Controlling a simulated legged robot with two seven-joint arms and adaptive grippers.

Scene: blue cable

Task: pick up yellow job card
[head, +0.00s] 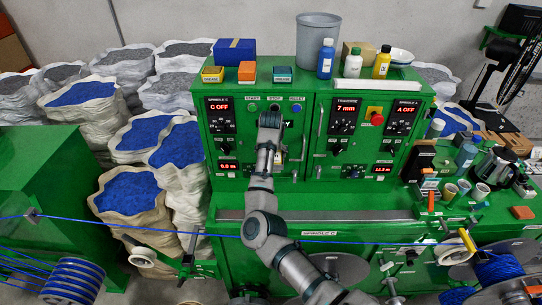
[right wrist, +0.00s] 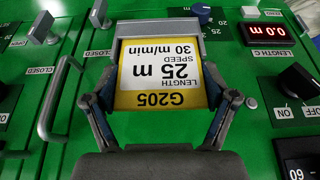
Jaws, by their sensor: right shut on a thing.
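The yellow job card (right wrist: 162,84) shows in the right wrist view, upside down. It has a white face with black print and a yellow band reading G205. Its far edge lies against a grey holder (right wrist: 160,50) on the green panel; I cannot tell whether it is still seated there. My right gripper (right wrist: 160,98) is shut on the card, one finger at each side. In the head view my right gripper (head: 273,125) is at the middle of the cabinet front and mostly hides the card. My left gripper is not in view.
The green cabinet (head: 235,180) carries knobs, displays and handles around the gripper. A blue cable (head: 350,242) runs across in front, below the panel. Boxes, a grey bucket (head: 318,45) and bottles stand on top. Sacks (head: 130,190) stand at the left.

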